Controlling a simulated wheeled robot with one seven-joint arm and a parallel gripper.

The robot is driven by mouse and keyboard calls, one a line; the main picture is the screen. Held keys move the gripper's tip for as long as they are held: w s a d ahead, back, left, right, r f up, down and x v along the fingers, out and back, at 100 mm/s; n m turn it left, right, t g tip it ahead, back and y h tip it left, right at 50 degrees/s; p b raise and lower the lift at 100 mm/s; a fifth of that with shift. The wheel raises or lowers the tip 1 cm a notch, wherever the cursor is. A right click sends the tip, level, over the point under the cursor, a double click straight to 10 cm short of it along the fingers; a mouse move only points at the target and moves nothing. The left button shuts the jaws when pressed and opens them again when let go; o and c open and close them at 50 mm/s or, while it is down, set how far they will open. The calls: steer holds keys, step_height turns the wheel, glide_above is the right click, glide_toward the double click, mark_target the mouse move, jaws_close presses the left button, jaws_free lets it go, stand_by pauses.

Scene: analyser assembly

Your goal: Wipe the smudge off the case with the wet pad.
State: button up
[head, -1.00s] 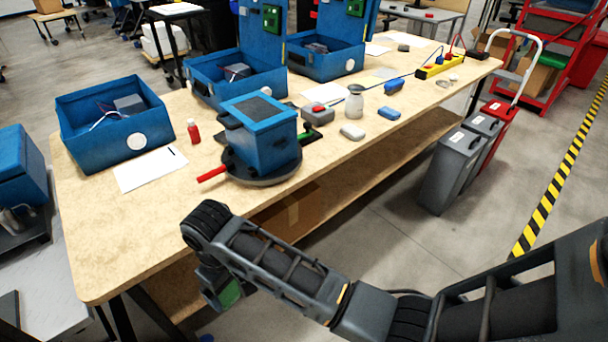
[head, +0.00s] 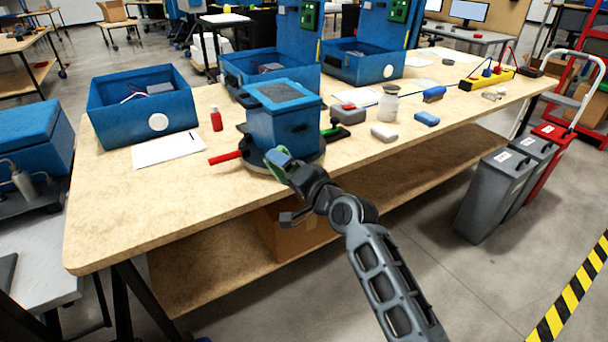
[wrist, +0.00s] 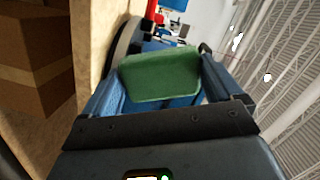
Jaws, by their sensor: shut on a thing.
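The blue case (head: 262,128) with a dark panel on top stands on a round grey turntable (head: 252,160) with a red handle (head: 226,157). My gripper (head: 282,162) is at the near face of the case, low down. It is shut on a green pad (wrist: 160,75), which spans its fingers in the wrist view; a bit of green also shows in the head view. I cannot tell whether the pad touches the case. In the wrist view the pad hides most of what lies behind it. I cannot make out the smudge; my gripper covers part of the near face.
A cardboard box (head: 290,232) sits on the lower shelf.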

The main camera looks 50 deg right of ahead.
mark_target(285, 140)
steer(key=shift+w+d+r+m+t+h+p, duration=0.15)
steer(key=shift+w+d+r+m+h, duration=0.2)
steer(key=shift+w+d, duration=0.45)
steer(key=shift+w+d+r+m+t+h+p, duration=0.15)
steer(key=shift+w+d+h, duration=0.3)
steer(key=shift+d, duration=0.5)
steer(key=shift+w+d+r+m+t+h+p, duration=0.1)
steer(key=shift+w+d+r+m+h, duration=0.25)
steer(key=shift+w+d, duration=0.45)
steer(key=shift+x, duration=0.75)
steer(key=shift+d+f, duration=0.15)
steer(key=shift+d, duration=0.1)
steer(key=shift+s+d+f+b, duration=0.2)
steer(key=shift+d+b, duration=0.35)
steer(key=shift+b, duration=0.3)
steer(key=shift+s+d+r+b, duration=0.1)
steer(key=shift+s+d+b, duration=0.1)
steer(key=shift+d+b, duration=0.25)
steer(key=shift+s+d+r+b, duration=0.15)
steer(key=shift+d+b, duration=0.15)
steer(key=shift+d, duration=0.2)
